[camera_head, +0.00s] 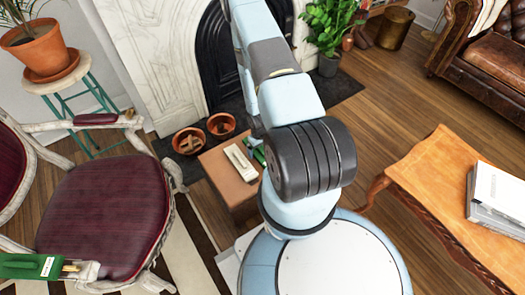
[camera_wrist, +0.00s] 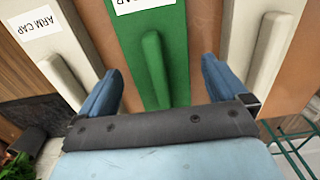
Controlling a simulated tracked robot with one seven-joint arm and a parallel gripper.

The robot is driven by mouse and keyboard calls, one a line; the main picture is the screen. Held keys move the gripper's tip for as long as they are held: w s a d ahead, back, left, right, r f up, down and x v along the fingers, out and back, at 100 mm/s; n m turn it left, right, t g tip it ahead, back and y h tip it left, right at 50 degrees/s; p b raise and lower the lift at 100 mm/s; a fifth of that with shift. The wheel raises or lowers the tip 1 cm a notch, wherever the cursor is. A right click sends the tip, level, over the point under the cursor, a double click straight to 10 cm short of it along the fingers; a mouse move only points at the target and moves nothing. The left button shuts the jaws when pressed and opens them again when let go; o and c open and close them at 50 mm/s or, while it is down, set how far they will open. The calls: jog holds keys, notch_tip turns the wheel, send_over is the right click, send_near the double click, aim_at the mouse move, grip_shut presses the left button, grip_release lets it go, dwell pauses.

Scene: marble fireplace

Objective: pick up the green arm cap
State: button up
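The green arm cap (camera_wrist: 178,45) is a flat green piece with a raised bar along its middle and a white label cut off at the top of the wrist view. My gripper (camera_wrist: 160,78) is open. Its two blue fingers appear either side of the green raised bar, with a gap to each side. I cannot tell how far above the cap they are. In the head view my arm hides most of my gripper, and only a little green (camera_head: 256,152) shows beside it.
In the wrist view, a whitish piece labelled ARM CAP (camera_wrist: 62,50) lies left of the green one and another whitish piece (camera_wrist: 268,50) lies right. A brown box (camera_head: 218,168) bears them. A red chair (camera_head: 100,215) stands left, an orange table (camera_head: 430,190) right.

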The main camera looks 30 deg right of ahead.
jog(key=c, duration=1.1)
jog(key=shift+r, duration=0.1)
